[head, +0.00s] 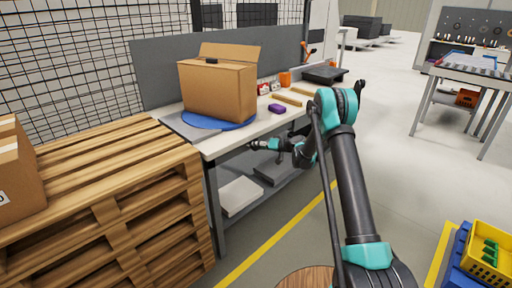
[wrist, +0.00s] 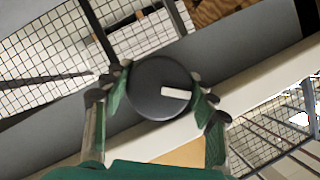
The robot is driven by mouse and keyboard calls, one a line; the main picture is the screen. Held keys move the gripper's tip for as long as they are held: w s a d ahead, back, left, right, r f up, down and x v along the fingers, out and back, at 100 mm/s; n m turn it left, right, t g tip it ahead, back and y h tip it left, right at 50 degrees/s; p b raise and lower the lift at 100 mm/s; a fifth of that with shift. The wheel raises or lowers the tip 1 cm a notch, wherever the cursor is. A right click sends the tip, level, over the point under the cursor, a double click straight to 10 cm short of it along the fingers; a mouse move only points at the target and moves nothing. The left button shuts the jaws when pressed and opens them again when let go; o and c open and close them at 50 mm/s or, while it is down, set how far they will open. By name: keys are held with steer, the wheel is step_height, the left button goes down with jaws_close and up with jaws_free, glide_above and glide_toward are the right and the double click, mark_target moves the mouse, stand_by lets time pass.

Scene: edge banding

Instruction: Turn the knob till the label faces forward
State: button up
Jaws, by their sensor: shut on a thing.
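A cardboard box (head: 215,90) with one raised flap stands on a blue round turntable (head: 240,125) on the workbench. I see no clear label on its visible sides. A dark round knob (wrist: 158,88) with a white bar mark fills the middle of the wrist view. The bar lies nearly level, reaching from the knob's middle toward its right edge. My gripper (head: 254,146) is at the bench's front edge, below the turntable. In the wrist view its green fingers (wrist: 160,92) close on the knob from left and right.
The workbench (head: 222,143) also carries a purple block (head: 276,108), an orange cup (head: 285,79) and wooden strips (head: 287,99). A wooden pallet stack (head: 110,185) stands close at the left. Yellow and blue crates (head: 484,262) are at the lower right. Open floor lies right of the bench.

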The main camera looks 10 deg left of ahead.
steer(key=o, duration=1.1)
steer(key=n+t+h, duration=0.1)
steer(key=n, duration=0.1)
steer(key=shift+n, duration=0.4)
steer(key=shift+n+t+h, duration=0.7)
steer(key=shift+n, duration=0.3)
steer(key=v, duration=1.8)
steer(key=shift+s+d+r+m+g+h, duration=0.3)
steer(key=shift+s+d+r+m+h, duration=0.5)
steer(key=shift+s, duration=1.6)
steer(key=shift+s+d+r+m+g+h, duration=0.25)
steer(key=shift+s+d+h, duration=0.6)
steer(key=shift+s, duration=1.5)
steer(key=shift+s+d+r+m+g+h, duration=0.45)
steer(key=shift+s+d, duration=0.75)
steer(key=shift+s, duration=1.2)
steer(key=shift+r, duration=0.1)
